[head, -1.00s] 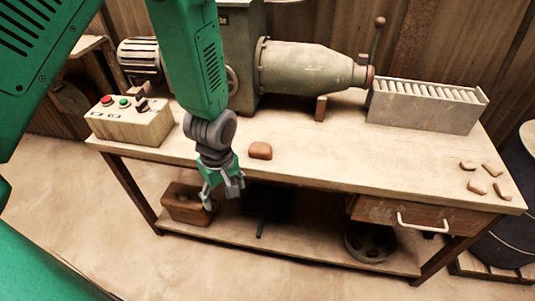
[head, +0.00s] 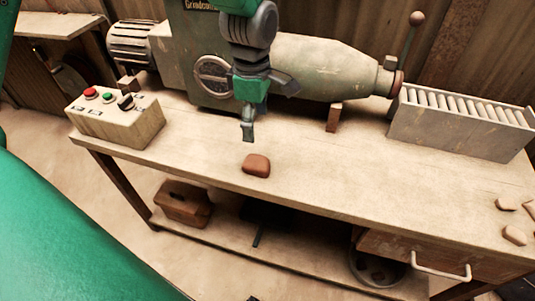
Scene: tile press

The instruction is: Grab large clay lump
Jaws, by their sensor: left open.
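The large clay lump (head: 256,165) is a reddish-brown rounded block lying on the workbench top (head: 330,180), near its front edge. My left gripper (head: 264,117) is above and just behind the lump in the picture, fingers apart, with nothing between them. One finger points down and the other sticks out to the right. It does not touch the lump. My right gripper is not in view.
The press machine (head: 310,62) stands behind the lump. A control box (head: 115,117) with buttons is at left, a roller tray (head: 460,125) at right. Small clay pieces (head: 513,235) lie at the right edge. The bench is clear around the lump.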

